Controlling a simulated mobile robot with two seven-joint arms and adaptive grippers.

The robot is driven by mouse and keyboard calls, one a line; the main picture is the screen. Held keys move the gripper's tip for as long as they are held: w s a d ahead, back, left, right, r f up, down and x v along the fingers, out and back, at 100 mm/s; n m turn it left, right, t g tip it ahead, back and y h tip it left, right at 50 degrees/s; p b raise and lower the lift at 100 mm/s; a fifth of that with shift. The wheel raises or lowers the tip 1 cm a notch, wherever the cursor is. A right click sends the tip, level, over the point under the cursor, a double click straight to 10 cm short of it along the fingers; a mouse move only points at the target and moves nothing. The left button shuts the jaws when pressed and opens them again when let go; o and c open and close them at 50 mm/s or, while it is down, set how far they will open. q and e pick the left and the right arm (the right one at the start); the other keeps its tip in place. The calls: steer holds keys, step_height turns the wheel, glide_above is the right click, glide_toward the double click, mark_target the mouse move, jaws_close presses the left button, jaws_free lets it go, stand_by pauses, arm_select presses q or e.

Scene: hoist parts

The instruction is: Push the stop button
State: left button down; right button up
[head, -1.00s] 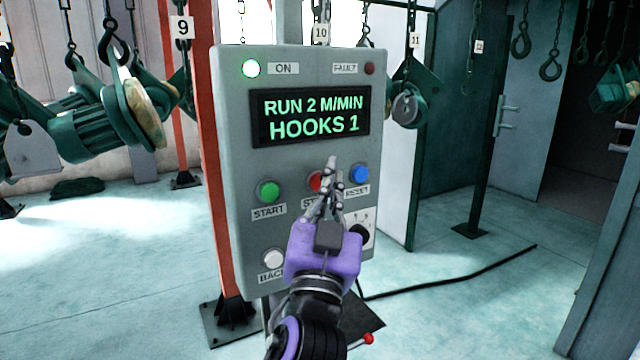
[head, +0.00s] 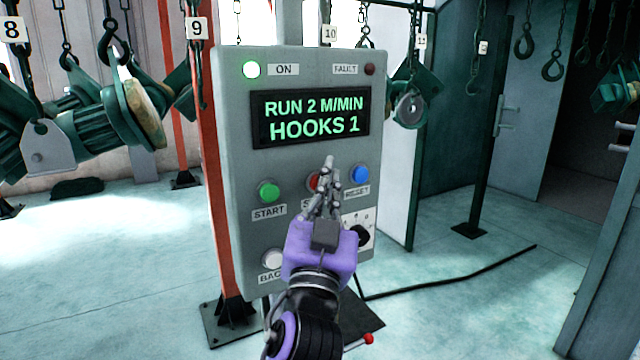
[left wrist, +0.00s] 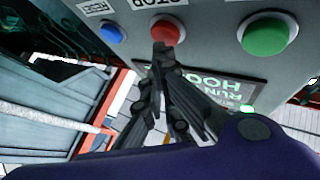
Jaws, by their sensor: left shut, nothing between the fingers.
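The red stop button (head: 313,181) is on the grey control panel (head: 235,120), between the green start button (head: 268,191) and the blue reset button (head: 359,174). My left gripper (head: 328,163) is shut and empty in front of the panel. Its fingers cover part of the red button and its label in the head view. In the left wrist view the fingertips (left wrist: 165,45) overlap the lower part of the red stop button (left wrist: 166,30). I cannot tell whether they touch it. The display reads "RUN 2 M/MIN HOOKS 1". My right gripper is not in view.
A white button (head: 272,259) and a black rotary knob (head: 359,236) sit lower on the panel. The ON lamp (head: 251,69) is lit; the FAULT lamp (head: 370,69) is dark. Green hoist parts (head: 60,130) hang on numbered hooks behind. A black cable (head: 460,281) lies on the floor.

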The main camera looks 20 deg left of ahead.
arm_select(q)
steer(key=shift+w+a, duration=0.25)
steer(key=shift+a, duration=0.1)
stand_by(0.8)
steer(key=shift+d, duration=0.1)
steer(key=shift+s+d, duration=0.5)
steer(key=shift+d, duration=0.05)
steer(key=shift+d, duration=0.1)
steer(key=shift+s+d, duration=0.8)
steer(key=shift+d, duration=0.15)
steer(key=shift+s+d, duration=0.75)
steer(key=shift+d, duration=0.2)
